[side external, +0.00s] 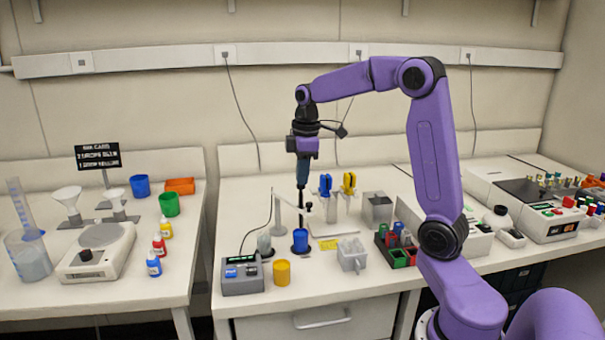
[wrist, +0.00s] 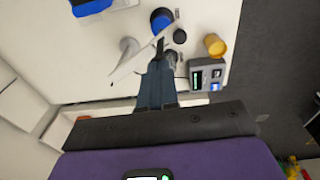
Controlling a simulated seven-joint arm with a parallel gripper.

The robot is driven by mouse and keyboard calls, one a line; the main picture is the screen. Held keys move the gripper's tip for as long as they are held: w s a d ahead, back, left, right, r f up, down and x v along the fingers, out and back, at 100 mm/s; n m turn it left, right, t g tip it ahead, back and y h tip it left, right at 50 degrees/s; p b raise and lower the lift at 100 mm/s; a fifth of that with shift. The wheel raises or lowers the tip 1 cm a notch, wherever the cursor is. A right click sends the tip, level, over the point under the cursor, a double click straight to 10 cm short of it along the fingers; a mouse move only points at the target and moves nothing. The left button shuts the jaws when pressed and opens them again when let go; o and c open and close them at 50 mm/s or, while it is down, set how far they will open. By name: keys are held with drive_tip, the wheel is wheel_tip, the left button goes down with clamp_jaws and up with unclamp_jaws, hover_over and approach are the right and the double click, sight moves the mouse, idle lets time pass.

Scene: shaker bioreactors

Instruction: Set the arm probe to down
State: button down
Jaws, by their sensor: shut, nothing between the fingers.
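The probe arm (side external: 293,205) is a thin light bar reaching out from the top of a pale upright post (side external: 278,218). In the wrist view the arm (wrist: 128,68) runs as a pale diagonal bar behind my fingertips. My gripper (side external: 302,187) points straight down, shut and empty, just above the arm's outer end; whether it touches the arm cannot be told. In the wrist view my gripper (wrist: 160,44) overlaps the bar. The blue cup (side external: 300,242) stands below on a dark base. The probe's own tip is too small to make out.
Blue and yellow pipette-like tools (side external: 348,184) stand right behind.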

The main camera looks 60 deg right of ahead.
wheel_tip(320, 180, down, 5)
drive_tip(key=shift+r, duration=0.1)
idle(0.4)
wheel_tip(320, 180, up, 14)
drive_tip(key=s, duration=0.1)
drive_tip(key=s+a+f+n, duration=0.1)
drive_tip(key=s+a+f, duration=0.35)
drive_tip(key=a, duration=0.45)
drive_tip(key=s+a+f+n, duration=0.1)
drive_tip(key=s+a+f, duration=0.2)
drive_tip(key=s+a, duration=0.45)
drive_tip(key=s+a+f, duration=0.2)
drive_tip(key=s+f, duration=0.2)
drive_tip(key=s, duration=0.3)
drive_tip(key=s+a+f+n, duration=0.1)
drive_tip(key=s+f, duration=0.3)
drive_tip(key=s, duration=0.4)
drive_tip(key=shift+a+f+n+g, duration=0.2)
drive_tip(key=shift+a+n+g, duration=0.1)
drive_tip(key=shift+a, duration=0.35)
